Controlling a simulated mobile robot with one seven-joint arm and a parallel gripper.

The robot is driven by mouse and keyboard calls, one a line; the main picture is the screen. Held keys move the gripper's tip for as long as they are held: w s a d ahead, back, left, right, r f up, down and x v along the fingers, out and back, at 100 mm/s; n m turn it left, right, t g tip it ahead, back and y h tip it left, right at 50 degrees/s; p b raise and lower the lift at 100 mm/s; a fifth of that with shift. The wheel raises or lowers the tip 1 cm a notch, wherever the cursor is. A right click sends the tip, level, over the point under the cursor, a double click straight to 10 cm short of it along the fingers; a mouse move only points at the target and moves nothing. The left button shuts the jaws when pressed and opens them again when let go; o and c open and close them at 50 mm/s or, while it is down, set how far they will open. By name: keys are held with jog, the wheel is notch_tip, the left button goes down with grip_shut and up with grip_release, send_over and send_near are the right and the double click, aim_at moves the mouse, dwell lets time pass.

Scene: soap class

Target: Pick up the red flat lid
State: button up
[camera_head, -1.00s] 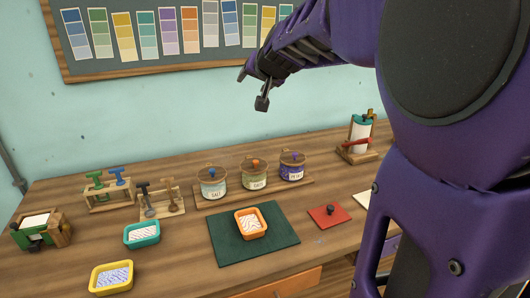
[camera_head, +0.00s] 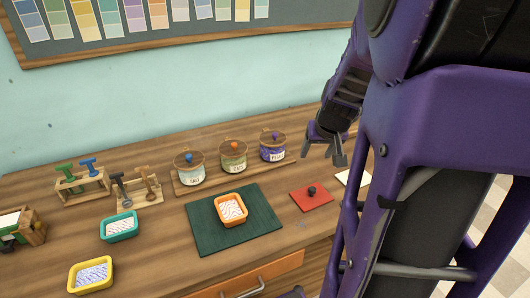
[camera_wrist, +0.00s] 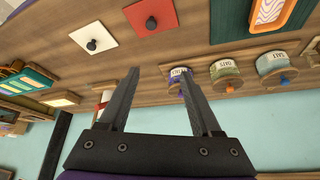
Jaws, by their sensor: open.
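The red flat lid (camera_head: 312,197) lies on the table to the right of the green mat, with a dark round knob on top. It also shows in the wrist view (camera_wrist: 154,14) at the top, beyond my fingertips. My gripper (camera_head: 324,152) is open and empty, above and behind the lid near the right end of the jar row. In the wrist view my two fingers (camera_wrist: 158,80) are spread wide with nothing between them.
A white flat lid (camera_wrist: 93,37) lies beside the red one. The green mat (camera_head: 205,236) holds an orange tray (camera_head: 231,210). Jars (camera_head: 233,156) stand on a wooden base (camera_head: 215,183) behind. A teal tray (camera_head: 119,226) and yellow tray (camera_head: 91,275) are left.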

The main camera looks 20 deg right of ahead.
notch_tip(320, 180, down, 2)
jog(key=s+d+g, duration=0.1)
jog(key=s, duration=0.2)
jog(key=b, duration=0.4)
send_near(313, 189)
jog(key=x, duration=0.2)
jog(key=shift+s+d+f, duration=0.1)
jog(key=shift+f, duration=0.35)
jog(key=shift+w+b+x, duration=0.15)
jog(key=shift+b+x, duration=0.35)
jog(key=shift+x, duration=1)
jog(key=shift+w+b+x, duration=0.2)
jog(key=shift+b+x, duration=0.3)
jog(key=shift+x, duration=1)
jog(key=shift+r, duration=0.2)
jog(key=shift+s, duration=0.1)
grip_shut()
